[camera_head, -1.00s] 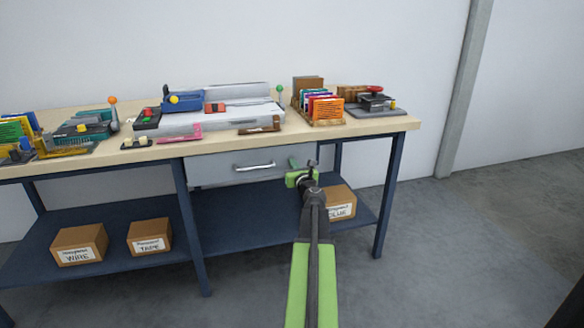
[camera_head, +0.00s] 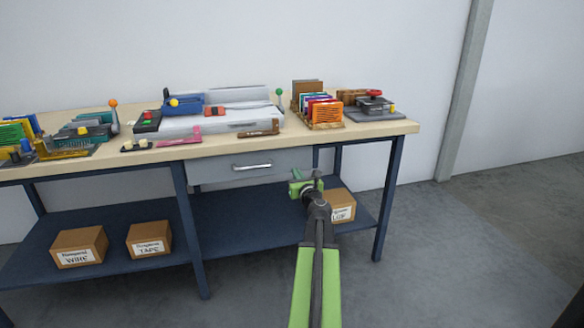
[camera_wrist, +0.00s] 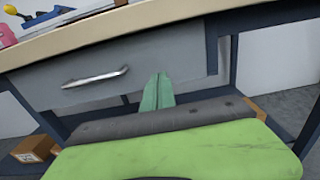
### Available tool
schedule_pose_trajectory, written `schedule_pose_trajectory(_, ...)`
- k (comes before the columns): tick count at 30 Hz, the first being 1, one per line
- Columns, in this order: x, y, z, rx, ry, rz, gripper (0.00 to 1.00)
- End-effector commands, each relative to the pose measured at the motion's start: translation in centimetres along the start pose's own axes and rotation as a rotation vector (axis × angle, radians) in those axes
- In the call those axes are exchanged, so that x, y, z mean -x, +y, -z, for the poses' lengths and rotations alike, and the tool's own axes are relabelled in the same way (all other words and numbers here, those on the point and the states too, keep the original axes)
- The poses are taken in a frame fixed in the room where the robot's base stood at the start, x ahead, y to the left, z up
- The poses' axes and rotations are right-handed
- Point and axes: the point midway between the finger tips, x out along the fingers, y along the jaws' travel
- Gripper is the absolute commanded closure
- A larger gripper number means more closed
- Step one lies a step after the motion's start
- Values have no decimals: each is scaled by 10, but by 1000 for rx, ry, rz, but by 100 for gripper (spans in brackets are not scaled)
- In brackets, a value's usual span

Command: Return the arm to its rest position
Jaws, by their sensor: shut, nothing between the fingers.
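My gripper (camera_head: 297,181) is in front of the workbench, below the tabletop edge and to the right of the drawer handle in the head view. In the wrist view its two teal fingers (camera_wrist: 157,92) lie together, shut with nothing between them. They point toward the grey drawer front and do not visibly touch it. My arm reaches up to it from the bottom of the head view.
The workbench (camera_head: 350,130) carries binding tools, a paper trimmer and a rack of colored cards (camera_head: 322,111). The drawer (camera_head: 225,168) is shut, with a metal handle (camera_head: 252,166). The lower shelf holds labelled boxes, one (camera_head: 341,205) partly behind my arm. Open floor lies to the right.

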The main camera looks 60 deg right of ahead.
Motion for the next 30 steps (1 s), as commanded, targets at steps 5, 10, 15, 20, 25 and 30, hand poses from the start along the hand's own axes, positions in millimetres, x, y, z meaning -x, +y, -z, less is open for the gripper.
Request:
schedule_pose_trajectory(5,43,1,1,1,0,1,100)
schedule_pose_trajectory(10,56,2,1,1,1,-1,100)
schedule_pose_trajectory(15,57,2,1,1,1,-2,100)
schedule_pose_trajectory(20,57,2,1,1,1,-3,100)
schedule_pose_trajectory(25,43,57,1,1,0,-77,100)
schedule_pose_trajectory(30,26,201,1,7,2,-269,100)
